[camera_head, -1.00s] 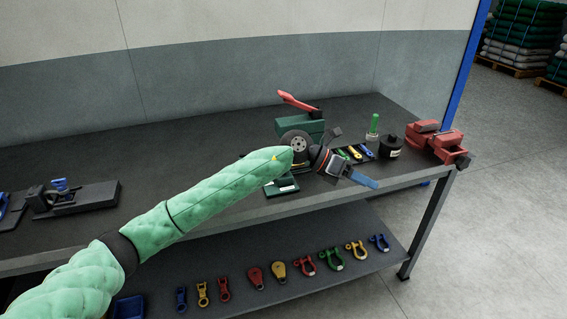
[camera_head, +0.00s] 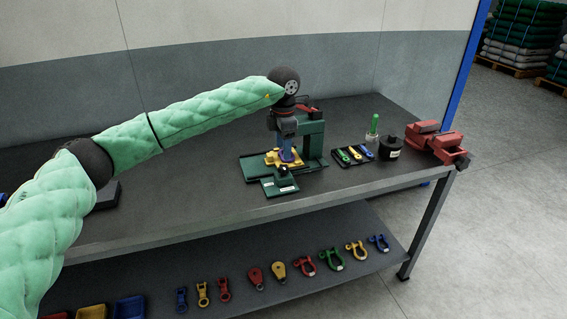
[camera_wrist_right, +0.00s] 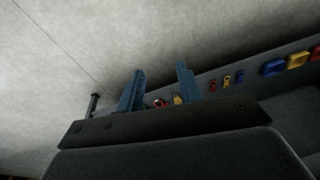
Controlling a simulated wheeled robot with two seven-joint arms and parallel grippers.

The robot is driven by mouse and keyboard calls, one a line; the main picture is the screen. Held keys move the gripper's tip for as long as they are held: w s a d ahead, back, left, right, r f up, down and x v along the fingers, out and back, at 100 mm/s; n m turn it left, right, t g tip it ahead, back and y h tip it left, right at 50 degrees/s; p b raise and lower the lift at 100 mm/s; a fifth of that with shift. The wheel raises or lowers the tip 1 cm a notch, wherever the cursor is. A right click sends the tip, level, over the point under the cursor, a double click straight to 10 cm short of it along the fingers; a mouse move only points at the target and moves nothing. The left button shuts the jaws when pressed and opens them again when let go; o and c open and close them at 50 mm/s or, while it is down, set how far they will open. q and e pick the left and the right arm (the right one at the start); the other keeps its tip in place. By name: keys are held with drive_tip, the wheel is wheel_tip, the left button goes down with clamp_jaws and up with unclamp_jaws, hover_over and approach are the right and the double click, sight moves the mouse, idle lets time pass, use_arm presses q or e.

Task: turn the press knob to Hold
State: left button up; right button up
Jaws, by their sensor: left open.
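The green press (camera_head: 312,139) stands on the workbench, with a yellow piece (camera_head: 271,158) on its base. At its front is a small dark green box (camera_head: 270,188) with pale labels, bearing a black knob (camera_head: 283,171). The knob's setting is too small to read. My left gripper (camera_head: 287,155) points down over the press base, behind the knob and apart from it, with blue fingers by the yellow piece. It is open; whether it touches that piece I cannot tell. My right gripper (camera_wrist_right: 160,84) is open and empty in the right wrist view.
Right of the press are a tray of coloured tools (camera_head: 352,156), a black cylinder (camera_head: 390,150), a green-handled tool (camera_head: 374,124) and a red vise (camera_head: 434,143). Several shackles and pulleys lie on the lower shelf (camera_head: 225,279).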

sight(283, 167)
use_arm(q)
wheel_tip(283, 167, down, 2)
drive_tip(key=shift+f+p, duration=0.25)
drive_tip(key=shift+p, duration=0.15)
wheel_tip(283, 167, down, 4)
drive_tip(key=shift+r+p, duration=0.15)
drive_tip(key=shift+p, duration=0.35)
drive_tip(key=shift+f, duration=0.3)
use_arm(e)
drive_tip(key=shift+w+d+f, duration=0.1)
drive_tip(key=shift+w+f, duration=0.1)
drive_tip(key=shift+f, duration=0.65)
drive_tip(key=shift+w+d+f, duration=0.1)
drive_tip(key=shift+w+f, duration=0.1)
drive_tip(key=shift+f, duration=0.6)
drive_tip(key=shift+w+f, duration=0.2)
drive_tip(key=shift+f, duration=0.65)
use_arm(q)
drive_tip(key=c, duration=1)
